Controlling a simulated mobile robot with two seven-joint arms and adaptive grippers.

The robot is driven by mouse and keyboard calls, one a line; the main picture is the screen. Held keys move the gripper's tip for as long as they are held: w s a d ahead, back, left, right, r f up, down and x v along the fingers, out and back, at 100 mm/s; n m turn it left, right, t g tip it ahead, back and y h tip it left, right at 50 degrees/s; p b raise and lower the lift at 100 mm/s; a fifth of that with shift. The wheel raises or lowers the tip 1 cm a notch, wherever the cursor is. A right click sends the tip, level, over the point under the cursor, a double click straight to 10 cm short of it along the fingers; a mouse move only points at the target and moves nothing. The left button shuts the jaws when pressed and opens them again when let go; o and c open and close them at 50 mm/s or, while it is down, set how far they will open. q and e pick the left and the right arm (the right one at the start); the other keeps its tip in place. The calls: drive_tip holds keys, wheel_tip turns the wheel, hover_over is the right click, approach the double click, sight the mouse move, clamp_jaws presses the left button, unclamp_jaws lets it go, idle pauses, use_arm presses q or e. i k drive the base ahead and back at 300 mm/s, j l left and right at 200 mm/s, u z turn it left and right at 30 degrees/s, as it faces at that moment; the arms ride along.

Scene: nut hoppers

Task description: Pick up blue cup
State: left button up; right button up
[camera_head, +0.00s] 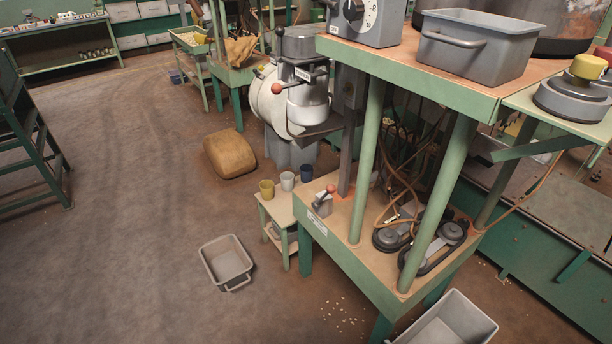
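The blue cup (306,173) is dark blue and stands upright on a small green side table (283,209) near the middle of the view. It is the rightmost of three cups in a row on that table top. A white cup (287,181) stands just left of it, and a yellow cup (267,189) stands further left, near the table's left edge. The cups look apart from each other. Neither of my grippers shows in this view.
A green workbench (330,240) with a red-knobbed lever (324,199) stands right of the cups, and a large mixing machine (300,100) stands behind them. A grey bin (226,262) and a brown sack (230,154) lie on the floor.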

sight(307, 170)
drive_tip(key=i+j+u, duration=0.3)
drive_tip(key=j+u, duration=0.2)
drive_tip(key=i+j+u, duration=0.85)
drive_tip(key=u, duration=0.15)
drive_tip(key=i+j, duration=0.15)
drive_tip(key=i, duration=0.3)
drive_tip(key=i+j, duration=0.15)
drive_tip(key=i, duration=0.3)
drive_tip(key=i+j+u, duration=0.1)
drive_tip(key=i, duration=0.35)
drive_tip(key=i+z, duration=0.4)
drive_tip(key=i, duration=0.25)
drive_tip(key=i+j+z, duration=0.1)
drive_tip(key=i+z, duration=0.3)
drive_tip(key=i, duration=0.25)
drive_tip(key=i+z, duration=0.7)
drive_tip(key=i+j+z, duration=0.2)
drive_tip(key=i+z, duration=0.4)
drive_tip(key=z, duration=0.2)
drive_tip(key=i+j+z, duration=0.2)
drive_tip(key=z, duration=0.25)
drive_tip(key=i+j+z, duration=0.25)
drive_tip(key=z, duration=0.2)
drive_tip(key=i+j+z, duration=0.15)
drive_tip(key=z, duration=0.25)
drive_tip(key=i+j+z, duration=0.2)
drive_tip(key=z, duration=0.2)
drive_tip(key=i+j+z, duration=0.1)
drive_tip(key=j+z, duration=0.15)
drive_tip(key=z, duration=0.15)
